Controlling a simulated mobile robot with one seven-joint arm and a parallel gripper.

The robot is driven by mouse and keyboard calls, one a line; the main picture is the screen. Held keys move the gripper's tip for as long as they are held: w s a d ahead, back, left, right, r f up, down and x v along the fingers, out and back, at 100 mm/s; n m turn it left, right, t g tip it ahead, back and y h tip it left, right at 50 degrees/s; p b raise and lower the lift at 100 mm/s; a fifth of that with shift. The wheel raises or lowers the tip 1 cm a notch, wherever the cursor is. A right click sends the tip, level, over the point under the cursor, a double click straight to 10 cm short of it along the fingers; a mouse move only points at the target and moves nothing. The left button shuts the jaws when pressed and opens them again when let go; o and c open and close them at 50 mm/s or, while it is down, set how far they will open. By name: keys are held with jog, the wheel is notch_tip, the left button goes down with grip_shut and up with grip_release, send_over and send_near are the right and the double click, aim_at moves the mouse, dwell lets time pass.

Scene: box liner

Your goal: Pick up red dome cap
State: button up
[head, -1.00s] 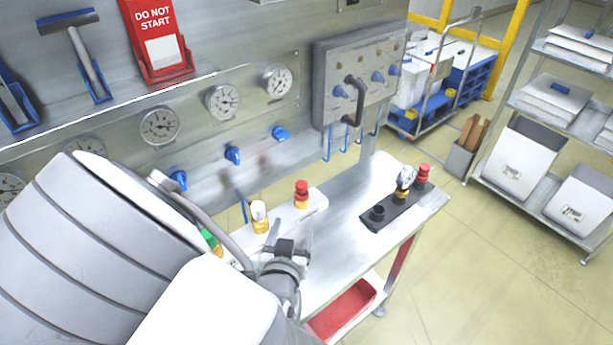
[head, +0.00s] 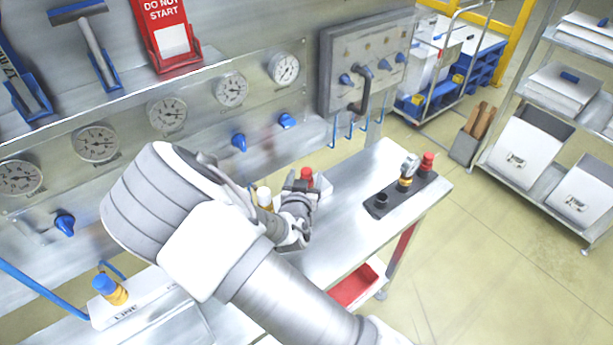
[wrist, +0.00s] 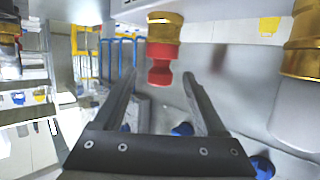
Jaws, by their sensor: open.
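A red dome cap (head: 306,174) on a brass fitting shows just behind my gripper (head: 299,186) in the head view. In the wrist view, which is upside down, the red cap (wrist: 162,62) hangs below its brass fitting (wrist: 164,30). My open gripper (wrist: 158,76) points at it, with the cap lined up between the two fingertips. Contact cannot be told. A second red cap (head: 427,160) stands on a black holder (head: 400,195) at the bench's right end.
A white-topped brass fitting (head: 264,196) stands close left of my gripper. A gauge fitting (head: 408,168) shares the black holder. The steel panel with gauges (head: 232,90) and blue knobs (head: 239,142) rises behind. The bench's front right (head: 350,235) is clear.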

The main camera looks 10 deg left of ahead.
jog(key=shift+x, duration=1.1)
grip_shut()
